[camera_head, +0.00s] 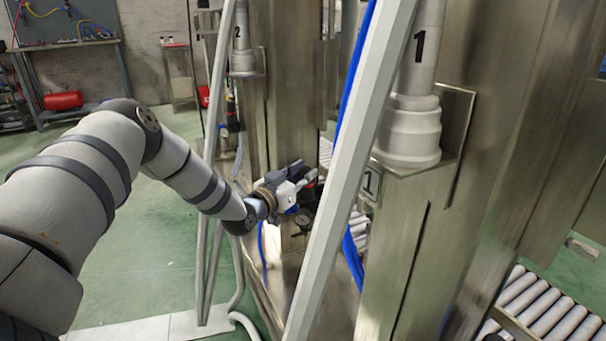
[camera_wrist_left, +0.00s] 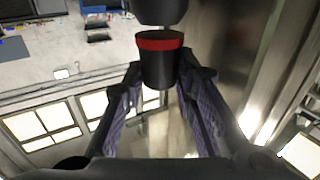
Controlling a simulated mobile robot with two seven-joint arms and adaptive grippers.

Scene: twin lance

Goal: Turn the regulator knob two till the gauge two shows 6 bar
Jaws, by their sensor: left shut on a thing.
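In the head view my left gripper (camera_head: 302,184) is at a regulator on the steel column in the middle. In the left wrist view its two ridged fingers (camera_wrist_left: 161,76) are shut on a black regulator knob (camera_wrist_left: 158,66) with a red ring, one finger on each side. Which number this knob bears does not show. A small round gauge (camera_head: 303,220) sits just below the gripper; its reading is too small to make out. Another gauge (camera_head: 224,131) shows farther back, below the lance marked 2 (camera_head: 238,38). My right gripper is not in view.
A slanted white post (camera_head: 345,180) stands close to the right of my left gripper. The lance marked 1 (camera_head: 410,120) is on the right. Blue hoses (camera_head: 352,256) hang by the columns. A roller conveyor (camera_head: 545,310) is at the lower right. Green floor (camera_head: 140,230) is free at left.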

